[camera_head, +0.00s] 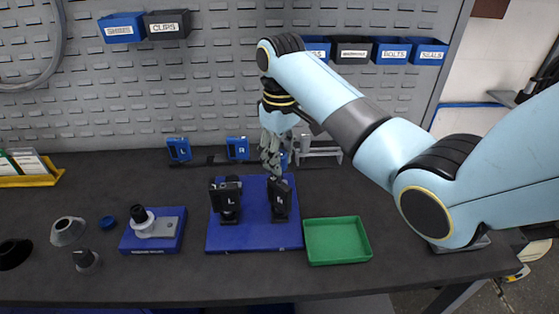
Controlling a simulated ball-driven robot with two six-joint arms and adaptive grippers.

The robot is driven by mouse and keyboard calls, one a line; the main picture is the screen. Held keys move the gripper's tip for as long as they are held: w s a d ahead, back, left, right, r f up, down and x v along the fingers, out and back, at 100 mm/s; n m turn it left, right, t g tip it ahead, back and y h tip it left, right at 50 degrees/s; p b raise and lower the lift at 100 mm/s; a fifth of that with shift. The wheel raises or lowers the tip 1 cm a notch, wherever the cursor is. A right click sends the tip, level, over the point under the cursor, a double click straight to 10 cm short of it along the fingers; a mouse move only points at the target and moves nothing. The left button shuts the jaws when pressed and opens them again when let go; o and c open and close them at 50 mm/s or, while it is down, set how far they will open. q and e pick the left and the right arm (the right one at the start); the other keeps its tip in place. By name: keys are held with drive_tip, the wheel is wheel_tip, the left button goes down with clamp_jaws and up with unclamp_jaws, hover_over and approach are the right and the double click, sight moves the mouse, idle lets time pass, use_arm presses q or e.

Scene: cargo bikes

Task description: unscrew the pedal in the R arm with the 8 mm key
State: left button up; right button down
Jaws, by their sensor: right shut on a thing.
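My right gripper (272,168) points down over the back right of a blue base plate (240,240). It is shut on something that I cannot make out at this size. Its tips are just above and behind the right black upright block (281,201), which has a white letter label; I cannot tell if they touch. A second black labelled block (226,201) stands to its left on the same plate. I cannot tell the pedal from the arm in these dark parts, and I cannot pick out the 8 mm key. My left gripper is not in view.
A green tray (337,260) lies right of the plate, seemingly empty. A smaller blue base (154,250) with a grey and black part stands left. Two small blue labelled holders (179,149) (238,148) stand at the back. Grey cones (68,231) lie at the left.

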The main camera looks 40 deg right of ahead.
idle(0.4)
drive_tip(key=n, duration=0.5)
drive_tip(key=shift+f, duration=0.1)
drive_tip(key=shift+n, duration=0.7)
drive_tip(key=shift+s, duration=0.1)
drive_tip(key=n, duration=0.3)
drive_tip(key=shift+r, duration=0.65)
